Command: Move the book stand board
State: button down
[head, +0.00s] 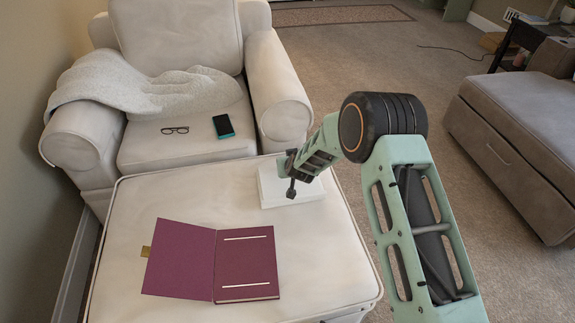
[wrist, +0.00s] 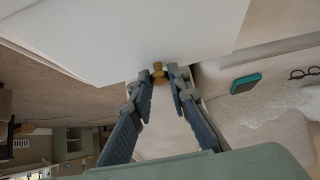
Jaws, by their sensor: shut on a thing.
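A white board (head: 275,190) lies at the far right part of the pale ottoman (head: 160,205). It fills the top of the wrist view (wrist: 130,35) as a flat slab. A small brass knob (wrist: 158,70) shows at its edge. My gripper (wrist: 160,82) has its two fingertips closed in on this knob; in the head view my gripper (head: 291,188) is at the white board, and the knob is hidden. A purple two-panel piece (head: 181,260) lies open nearer me, with two pale strips on its right panel and a brass tab on its left edge.
A grey-brown couch (head: 525,130) stands at the right. Carpet floor is free between couch and ottoman.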

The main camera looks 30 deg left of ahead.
dwell(0.3)
jog(key=c, duration=1.8)
grip_release()
jog(key=shift+a, duration=0.1)
jog(key=shift+c, duration=0.2)
jog(key=v, duration=1.2)
